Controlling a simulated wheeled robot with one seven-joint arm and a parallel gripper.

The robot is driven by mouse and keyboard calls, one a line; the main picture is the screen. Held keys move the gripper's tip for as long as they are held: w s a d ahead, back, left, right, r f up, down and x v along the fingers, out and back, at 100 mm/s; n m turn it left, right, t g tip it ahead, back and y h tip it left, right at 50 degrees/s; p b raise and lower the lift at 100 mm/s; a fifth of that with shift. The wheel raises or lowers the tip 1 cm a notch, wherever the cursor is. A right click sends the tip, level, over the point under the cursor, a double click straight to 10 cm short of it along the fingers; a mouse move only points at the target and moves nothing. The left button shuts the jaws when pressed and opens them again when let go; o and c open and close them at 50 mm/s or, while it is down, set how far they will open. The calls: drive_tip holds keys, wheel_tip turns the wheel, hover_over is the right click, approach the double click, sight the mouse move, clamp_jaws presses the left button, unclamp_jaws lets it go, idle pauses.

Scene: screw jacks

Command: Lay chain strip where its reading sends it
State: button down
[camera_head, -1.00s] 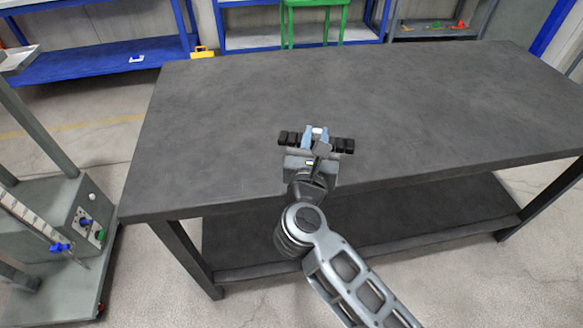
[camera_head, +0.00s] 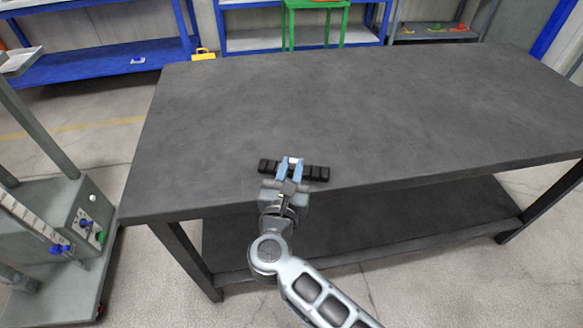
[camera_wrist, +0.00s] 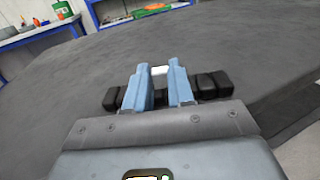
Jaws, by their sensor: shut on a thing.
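The chain strip (camera_head: 316,173) is a short row of black blocks with a white piece at its middle. It lies crosswise in my gripper (camera_head: 290,164), sticking out on both sides of the blue fingers. In the wrist view the strip (camera_wrist: 211,84) shows behind my gripper (camera_wrist: 161,88), with the white piece between the fingertips. My gripper is shut on the strip near the front edge of the dark grey table (camera_head: 380,110). I cannot tell whether the strip touches the tabletop. No reading is legible.
The tabletop is otherwise bare, with wide free room behind and to the right. A grey machine with a scale and blue knobs (camera_head: 60,215) stands on the floor at left. Blue shelves (camera_head: 90,65) and a green stand (camera_head: 316,20) are at the back.

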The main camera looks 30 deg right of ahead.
drive_tip(key=shift+f, duration=0.1)
drive_tip(key=c, duration=1)
unclamp_jaws()
